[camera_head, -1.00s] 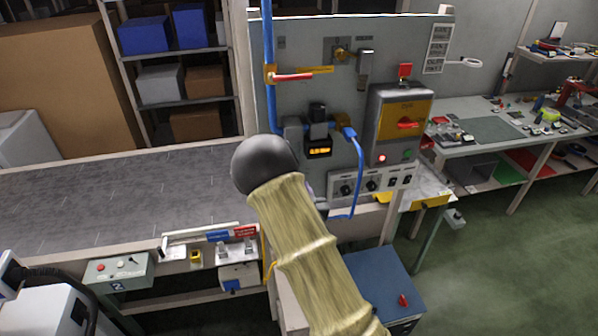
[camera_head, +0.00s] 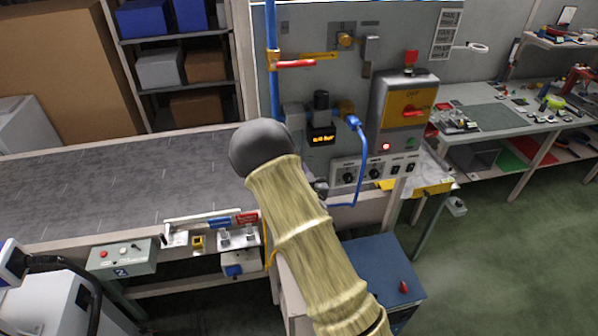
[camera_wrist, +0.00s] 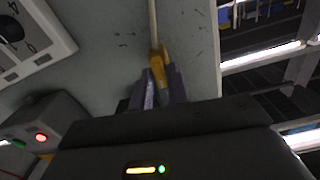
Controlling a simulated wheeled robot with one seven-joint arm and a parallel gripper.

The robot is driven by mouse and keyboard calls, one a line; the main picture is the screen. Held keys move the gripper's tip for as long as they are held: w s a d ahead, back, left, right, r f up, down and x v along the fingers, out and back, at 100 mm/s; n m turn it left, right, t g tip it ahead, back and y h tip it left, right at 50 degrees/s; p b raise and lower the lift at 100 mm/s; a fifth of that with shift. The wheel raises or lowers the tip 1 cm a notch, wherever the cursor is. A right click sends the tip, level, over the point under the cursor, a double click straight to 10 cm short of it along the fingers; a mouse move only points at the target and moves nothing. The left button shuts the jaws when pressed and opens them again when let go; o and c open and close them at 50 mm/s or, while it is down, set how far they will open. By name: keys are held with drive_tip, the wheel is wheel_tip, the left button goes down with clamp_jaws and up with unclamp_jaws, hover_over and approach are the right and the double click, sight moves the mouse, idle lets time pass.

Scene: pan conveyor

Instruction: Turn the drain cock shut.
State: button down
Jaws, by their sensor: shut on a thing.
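In the wrist view, a yellow lever (camera_wrist: 158,64), which appears to be the drain cock's handle, sits at the end of a thin pale pipe (camera_wrist: 153,20) beside the grey panel. My gripper (camera_wrist: 162,73) has its two dark fingers on either side of the lever and is shut on it. The lever's far end and the cock's body are partly hidden by the fingers. In the head view, my arm hides my gripper and the cock, so the handle's angle to the pipe is hard to judge.
The upright panel (camera_head: 345,85) carries a red-handled valve (camera_head: 296,64) on a blue pipe, a lit display (camera_head: 321,137) and a yellow switch box (camera_head: 408,105). The grey conveyor (camera_head: 110,185) lies left of my arm. A blue cabinet (camera_head: 385,262) stands low at the right.

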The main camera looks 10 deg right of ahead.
drive_tip(key=shift+d+f+n+b, duration=0.2)
drive_tip(key=shift+n+b, duration=0.1)
drive_tip(key=shift+b, duration=0.55)
drive_tip(key=shift+a+r+n+b, duration=0.15)
drive_tip(key=shift+n+b, duration=0.25)
drive_tip(key=shift+b, duration=0.45)
drive_tip(key=c, duration=1.5)
unclamp_jaws()
